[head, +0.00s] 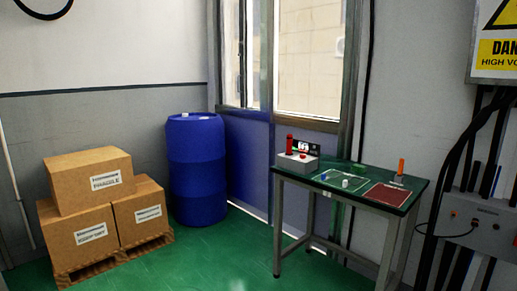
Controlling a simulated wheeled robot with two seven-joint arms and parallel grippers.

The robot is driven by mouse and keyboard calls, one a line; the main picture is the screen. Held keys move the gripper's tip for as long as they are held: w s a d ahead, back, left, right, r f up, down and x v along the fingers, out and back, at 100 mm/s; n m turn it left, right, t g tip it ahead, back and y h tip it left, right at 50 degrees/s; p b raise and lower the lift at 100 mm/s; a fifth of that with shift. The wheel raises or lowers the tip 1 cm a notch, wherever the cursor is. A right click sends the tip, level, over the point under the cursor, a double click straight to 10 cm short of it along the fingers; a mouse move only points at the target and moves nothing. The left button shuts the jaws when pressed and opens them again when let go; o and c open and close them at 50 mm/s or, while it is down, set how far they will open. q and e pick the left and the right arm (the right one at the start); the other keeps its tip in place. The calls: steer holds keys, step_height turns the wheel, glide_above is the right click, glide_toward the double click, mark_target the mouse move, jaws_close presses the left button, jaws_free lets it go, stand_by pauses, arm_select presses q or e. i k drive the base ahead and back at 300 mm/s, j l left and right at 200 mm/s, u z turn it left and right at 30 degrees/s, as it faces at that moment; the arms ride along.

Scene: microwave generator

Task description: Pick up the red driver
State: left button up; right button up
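A green-topped table (340,168) with grey legs stands by the window at the right. A small upright red object (289,144) is at the left of the table, at a pale box (297,162). An upright orange-red, handle-like object (401,166) stands at the table's right back, above a small grey base. Both are small, and I cannot tell for certain which is the red driver. Neither of my grippers shows in the head view.
A red mat (388,195) and small blue and white items lie on the table. A blue barrel (197,170) and stacked cardboard boxes (90,181) on a pallet (115,259) stand left. A cabled electrical panel (480,225) is right. Green floor (215,265) is clear in front.

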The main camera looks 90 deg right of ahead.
mark_target(289, 137)
steer(key=l+z, duration=0.15)
steer(key=z, duration=2.35)
steer(key=i+l+z, duration=0.4)
steer(key=i+l, duration=0.15)
